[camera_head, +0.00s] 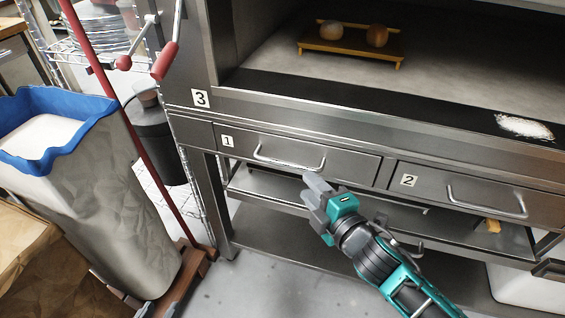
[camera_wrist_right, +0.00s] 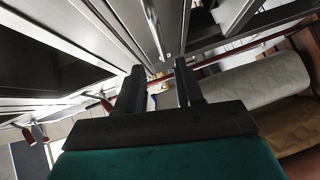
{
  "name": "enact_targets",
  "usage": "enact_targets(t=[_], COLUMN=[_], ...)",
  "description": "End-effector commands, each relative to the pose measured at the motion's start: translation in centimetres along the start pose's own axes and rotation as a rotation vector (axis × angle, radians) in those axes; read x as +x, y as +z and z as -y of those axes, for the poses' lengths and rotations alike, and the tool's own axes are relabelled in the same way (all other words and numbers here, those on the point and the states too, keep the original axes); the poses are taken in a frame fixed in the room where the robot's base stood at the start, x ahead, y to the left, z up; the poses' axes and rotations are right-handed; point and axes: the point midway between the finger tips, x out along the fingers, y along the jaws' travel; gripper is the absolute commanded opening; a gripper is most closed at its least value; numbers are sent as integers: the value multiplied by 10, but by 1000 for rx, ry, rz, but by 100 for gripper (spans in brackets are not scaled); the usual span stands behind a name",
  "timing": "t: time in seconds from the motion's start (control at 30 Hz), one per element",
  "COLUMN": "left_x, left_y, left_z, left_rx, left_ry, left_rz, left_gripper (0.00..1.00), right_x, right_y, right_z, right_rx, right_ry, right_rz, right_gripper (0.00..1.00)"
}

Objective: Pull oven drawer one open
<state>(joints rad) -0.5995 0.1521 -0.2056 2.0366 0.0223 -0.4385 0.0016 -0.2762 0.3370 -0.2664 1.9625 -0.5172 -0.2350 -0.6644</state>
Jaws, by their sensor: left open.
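Oven drawer one (camera_head: 350,164) is a steel drawer front with a label "1". It sits flush in the oven's frame, shut. Its bar handle (camera_head: 275,160) runs across the front. My right gripper (camera_head: 312,189) is just below and in front of the handle's right end, its fingers pointing up and left. In the right wrist view the fingers (camera_wrist_right: 159,78) stand apart with nothing between them. A metal bar, likely the handle (camera_wrist_right: 154,28), lies just beyond their tips. I cannot tell whether they touch it. My left gripper is not seen.
Drawer two (camera_head: 430,185) is to the right, with its own handle. Shelves (camera_head: 270,190) lie below. The oven deck above holds a wooden board (camera_head: 350,50) with two round buns. A lined bin (camera_head: 85,190) and a red pole (camera_head: 140,150) stand left.

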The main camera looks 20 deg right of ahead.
Motion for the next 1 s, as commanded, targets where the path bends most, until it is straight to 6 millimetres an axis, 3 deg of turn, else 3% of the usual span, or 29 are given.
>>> enact_targets(t=[0.3, 0.5, 0.7, 1.0], left_x=[4, 6, 6, 6], left_y=[7, 8, 8, 2], left_z=[0, -1, -3, -4], left_rx=[-3, -6, -9, -9], left_ry=[2, 4, 7, 9], left_rz=[7, 6, 6, -3], left_gripper=[43, 43, 43, 43], right_x=[60, 90, 104, 106], right_y=[0, 0, 0, 0], right_z=[0, 1, 0, 0], right_rx=[0, 3, 2, 3], right_ry=[3, 1, 0, -1], right_rz=[0, 0, 0, 0], right_gripper=[36, 36, 36, 36])
